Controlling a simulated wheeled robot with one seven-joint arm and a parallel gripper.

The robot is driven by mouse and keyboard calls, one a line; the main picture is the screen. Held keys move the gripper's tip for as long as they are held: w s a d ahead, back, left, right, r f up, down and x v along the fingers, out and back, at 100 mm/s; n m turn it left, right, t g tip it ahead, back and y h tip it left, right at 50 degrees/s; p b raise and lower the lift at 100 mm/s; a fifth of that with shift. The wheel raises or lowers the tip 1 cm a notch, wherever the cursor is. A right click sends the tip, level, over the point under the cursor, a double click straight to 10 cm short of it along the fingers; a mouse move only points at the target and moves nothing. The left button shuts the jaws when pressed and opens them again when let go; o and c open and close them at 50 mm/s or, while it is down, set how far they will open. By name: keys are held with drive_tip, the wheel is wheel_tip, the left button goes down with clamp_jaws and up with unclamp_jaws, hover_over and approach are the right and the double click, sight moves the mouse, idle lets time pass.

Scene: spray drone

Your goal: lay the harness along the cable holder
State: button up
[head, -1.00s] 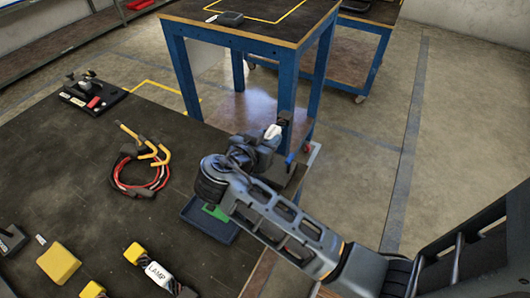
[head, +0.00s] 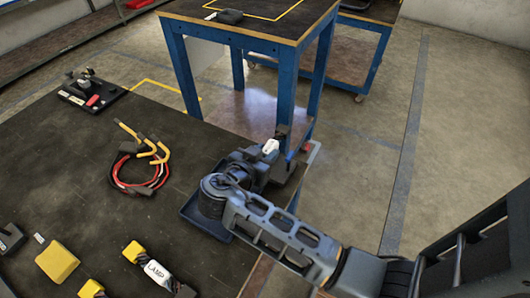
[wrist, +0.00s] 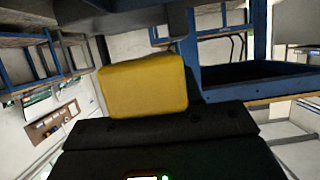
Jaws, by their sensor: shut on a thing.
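The harness (head: 141,187), a loop of red and black cables with yellow ends, lies on the dark worktable (head: 85,220) in the head view. My gripper (head: 277,141) is well to its right, by the table's far right corner, apart from the harness. In the wrist view a yellow block (wrist: 143,87) stands large at the dark jaws, and they appear shut on it. My wrist hides most of the grip in the head view. I cannot tell for sure which thing is the cable holder.
A blue tray (head: 190,228) is under my arm at the table's right edge. A black fixture with red parts (head: 90,92) stands at the far left. A yellow block (head: 58,262) and a lamp-labelled part (head: 158,272) are at the front. A blue-legged table (head: 240,35) stands behind.

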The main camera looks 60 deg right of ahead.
drive_tip(key=shift+f+b, duration=0.3)
drive_tip(key=shift+f, duration=0.05)
drive_tip(key=o, duration=1.1)
drive_tip(key=shift+r, duration=0.15)
drive_tip(key=shift+r+p, duration=0.65)
drive_tip(key=shift+p, duration=0.2)
drive_tip(key=b+v, duration=0.1)
drive_tip(key=v, duration=1.1)
drive_tip(key=shift+f, duration=0.2)
